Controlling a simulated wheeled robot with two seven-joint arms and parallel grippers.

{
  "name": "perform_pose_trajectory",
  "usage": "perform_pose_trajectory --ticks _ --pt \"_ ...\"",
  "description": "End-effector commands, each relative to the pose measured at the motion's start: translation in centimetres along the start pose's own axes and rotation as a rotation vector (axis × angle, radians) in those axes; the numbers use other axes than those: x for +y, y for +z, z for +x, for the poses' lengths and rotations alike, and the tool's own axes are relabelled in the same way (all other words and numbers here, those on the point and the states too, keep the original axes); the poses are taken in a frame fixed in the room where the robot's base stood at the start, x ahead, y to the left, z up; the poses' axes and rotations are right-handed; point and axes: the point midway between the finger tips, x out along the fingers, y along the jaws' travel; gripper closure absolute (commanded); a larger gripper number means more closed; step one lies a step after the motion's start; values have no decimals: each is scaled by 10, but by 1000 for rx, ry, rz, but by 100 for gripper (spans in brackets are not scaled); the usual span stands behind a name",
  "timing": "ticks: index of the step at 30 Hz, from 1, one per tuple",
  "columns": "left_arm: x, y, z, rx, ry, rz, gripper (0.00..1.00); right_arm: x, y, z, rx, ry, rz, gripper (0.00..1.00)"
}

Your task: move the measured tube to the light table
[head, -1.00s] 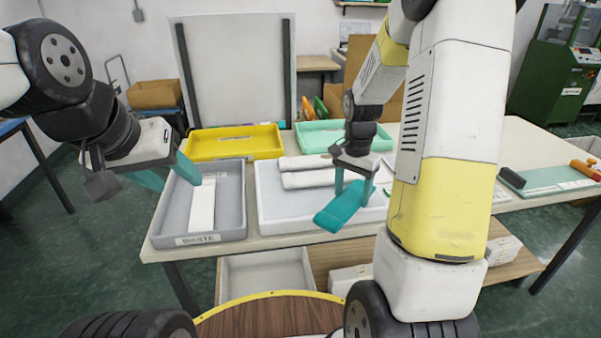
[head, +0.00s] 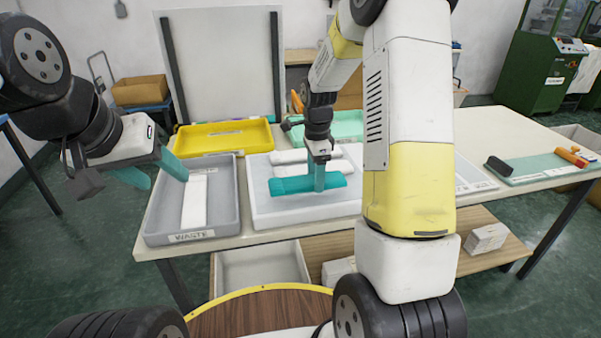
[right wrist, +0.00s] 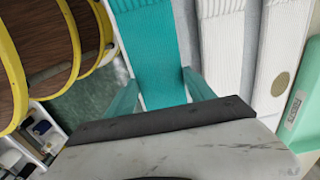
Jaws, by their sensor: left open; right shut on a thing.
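A teal knitted tube (head: 290,185) is held in my right gripper (head: 319,186), which is shut on it. The tube lies roughly level, left to right, over the front of the pale light table (head: 300,208). I cannot tell whether it touches the surface. In the right wrist view the teal tube (right wrist: 148,55) runs between the fingers (right wrist: 163,92), beside white ribbed tubes (right wrist: 222,50). In the head view white tubes (head: 290,157) lie behind the teal one, partly hidden by my arm. My left gripper (head: 155,170) is open and empty, near the grey tray's left side.
A grey tray (head: 224,195) marked WASTE holds a white strip (head: 195,202). A yellow tray (head: 225,151) and a mint tray (head: 347,122) stand behind. A teal mat (head: 540,167) with small tools lies far right. My right arm hides the table's middle.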

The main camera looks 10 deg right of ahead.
Motion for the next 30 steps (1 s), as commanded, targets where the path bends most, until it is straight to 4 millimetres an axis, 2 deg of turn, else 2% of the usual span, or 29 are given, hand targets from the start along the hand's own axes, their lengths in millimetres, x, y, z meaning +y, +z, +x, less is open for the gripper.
perform_pose_trajectory --ticks 3,7,15,25,26,28,29,30 --pt "0 0 0 0 0 0 48 -8 10 1 0 1 -1 75" --pt "0 0 0 0 0 0 48 -10 13 6 0 2 1 75" --pt "0 0 0 0 0 0 48 -10 12 37 -1 1 0 75" --pt "0 0 0 0 0 0 48 -10 12 40 0 0 0 75" --pt "0 0 0 0 0 0 48 -10 12 40 0 0 0 34" --pt "0 0 0 0 0 0 48 -10 12 39 0 0 0 20" --pt "0 0 0 0 0 0 48 -10 12 39 0 0 0 16" --pt "0 0 0 0 0 0 48 -10 12 39 0 0 0 16"
